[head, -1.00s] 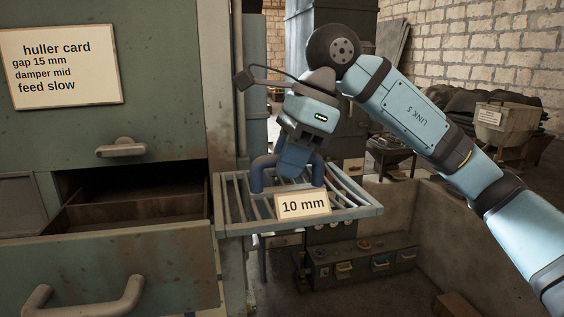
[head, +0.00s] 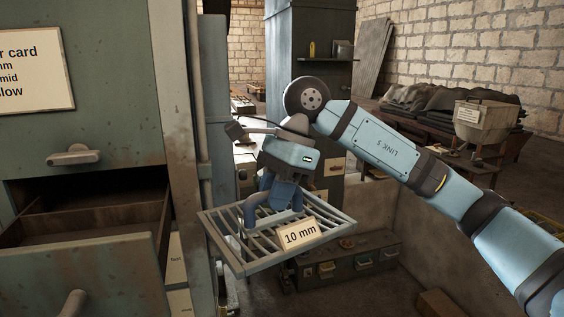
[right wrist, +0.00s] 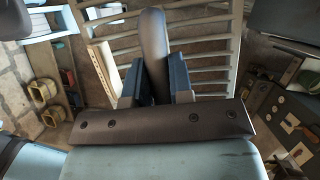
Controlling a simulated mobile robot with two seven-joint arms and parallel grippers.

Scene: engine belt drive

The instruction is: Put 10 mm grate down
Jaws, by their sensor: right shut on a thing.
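The 10 mm grate (head: 262,262) is a grey slatted frame with a white "10 mm" label (head: 300,234). It hangs in the air in the head view, tilted, with its right end higher than its near left corner. My right gripper (head: 270,212) is shut on the grate and reaches it from above. In the right wrist view, the gripper (right wrist: 155,85) is shut on a dark rounded bar, and the grate's pale slats (right wrist: 206,76) spread behind it. My left gripper is not in view.
A green machine cabinet (head: 110,125) with an open drawer (head: 85,270) stands at the left, close to the grate. A low grey case with small drawers (head: 345,262) lies beyond and below the grate. A hopper (head: 482,122) stands at the back right, before a brick wall.

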